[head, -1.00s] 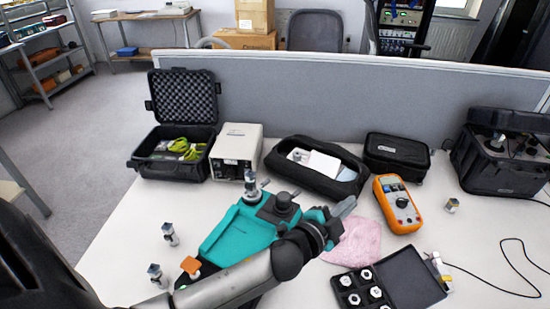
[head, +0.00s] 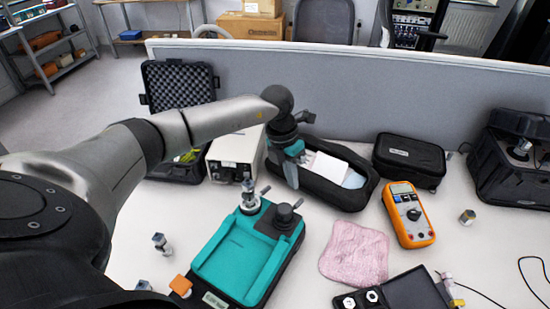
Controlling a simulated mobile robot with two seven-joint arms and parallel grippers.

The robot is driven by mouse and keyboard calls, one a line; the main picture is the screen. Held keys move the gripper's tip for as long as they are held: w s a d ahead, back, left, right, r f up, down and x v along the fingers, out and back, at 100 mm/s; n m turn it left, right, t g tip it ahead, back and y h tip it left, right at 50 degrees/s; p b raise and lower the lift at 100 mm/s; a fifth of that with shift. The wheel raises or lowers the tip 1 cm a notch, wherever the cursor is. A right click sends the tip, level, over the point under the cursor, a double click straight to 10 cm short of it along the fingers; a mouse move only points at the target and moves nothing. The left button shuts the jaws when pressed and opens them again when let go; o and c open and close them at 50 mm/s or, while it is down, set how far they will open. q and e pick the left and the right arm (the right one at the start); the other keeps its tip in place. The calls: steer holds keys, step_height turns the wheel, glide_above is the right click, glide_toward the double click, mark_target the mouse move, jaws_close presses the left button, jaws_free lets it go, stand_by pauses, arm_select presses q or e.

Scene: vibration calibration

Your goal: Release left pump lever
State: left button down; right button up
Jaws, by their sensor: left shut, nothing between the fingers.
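The teal calibration unit (head: 238,252) lies on the white table in the lower middle. A metal fitting with a sensor (head: 250,197) stands upright at its back left corner, with a small thin bar beside it. A black round knob (head: 284,215) sits at its back right. An orange tab (head: 181,285) shows at its front left corner. I cannot tell which of these parts is the pump lever. My left gripper (head: 291,180) is shut and empty, fingers pointing down, behind and above the unit, in front of the black pouch. It looks apart from the unit. My right gripper is out of view.
The open black pouch (head: 353,197), white box (head: 235,153) and open case (head: 178,88) stand behind the unit. A pink cloth (head: 355,252) and orange multimeter (head: 409,214) lie to the right. A small metal sensor (head: 162,244) stands left.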

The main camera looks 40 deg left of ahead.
arm_select(q)
steer(key=r+y, duration=0.1)
steer(key=y, duration=0.1)
glide_above(268, 187)
steer(key=d, duration=0.2)
steer(key=f+n+b, duration=0.1)
steer(key=f+b, duration=0.1)
steer(key=a+f+n+b, duration=0.1)
steer(key=f+b, duration=0.2)
steer(key=a+f+n+b, duration=0.1)
steer(key=f+n+b, duration=0.1)
steer(key=f, duration=0.1)
steer(key=shift+g+b, duration=0.4)
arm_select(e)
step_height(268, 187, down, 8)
arm_select(q)
steer(key=s+a+n+p, duration=0.3)
steer(key=a+n+p, duration=0.3)
steer(key=n, duration=0.6)
step_height(268, 187, up, 7)
steer(key=p, duration=0.6)
steer(key=shift+w, duration=0.15)
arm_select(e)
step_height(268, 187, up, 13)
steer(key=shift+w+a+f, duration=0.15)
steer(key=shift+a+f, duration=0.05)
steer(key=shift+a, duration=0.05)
arm_select(q)
steer(key=shift+a+r, duration=0.1)
